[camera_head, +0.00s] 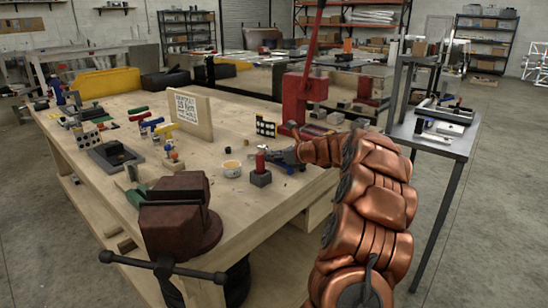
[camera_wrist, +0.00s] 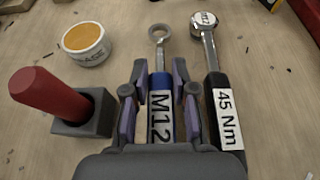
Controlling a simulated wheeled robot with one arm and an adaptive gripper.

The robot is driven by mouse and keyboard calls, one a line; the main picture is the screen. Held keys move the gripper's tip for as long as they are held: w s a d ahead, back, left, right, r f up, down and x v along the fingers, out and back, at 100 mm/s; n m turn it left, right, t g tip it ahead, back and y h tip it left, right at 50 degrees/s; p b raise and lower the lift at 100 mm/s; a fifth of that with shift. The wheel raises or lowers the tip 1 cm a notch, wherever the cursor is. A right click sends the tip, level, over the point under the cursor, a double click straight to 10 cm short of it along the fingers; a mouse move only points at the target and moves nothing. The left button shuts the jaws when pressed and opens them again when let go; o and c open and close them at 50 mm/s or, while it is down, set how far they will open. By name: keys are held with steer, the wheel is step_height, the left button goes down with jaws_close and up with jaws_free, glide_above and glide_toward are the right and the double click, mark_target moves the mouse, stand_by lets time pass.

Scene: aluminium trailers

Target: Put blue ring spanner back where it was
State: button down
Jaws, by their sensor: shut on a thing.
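My gripper (camera_wrist: 160,95) is shut on the blue ring spanner (camera_wrist: 160,85), with a finger on each side of its handle. The spanner has a white M12 label, and its silver ring end points away from my gripper. I cannot tell whether it rests on the bench or is just above it. In the head view my gripper (camera_head: 284,156) is low over the right part of the wooden bench (camera_head: 232,205). The spanner is too small to make out there.
A black torque wrench (camera_wrist: 222,95) labelled 45 Nm lies close on the right in the wrist view. A red-handled tool in a grey block (camera_wrist: 98,113) and a grease tub (camera_wrist: 86,44) are on the left. A red press (camera_head: 297,97) and a vise (camera_head: 178,215) stand on the bench.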

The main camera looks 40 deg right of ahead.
steer(key=shift+f, duration=0.55)
steer(key=c, duration=0.8)
jaws_free()
steer(key=shift+c, duration=0.2)
steer(key=shift+s, duration=0.1)
steer(key=v, duration=1.2)
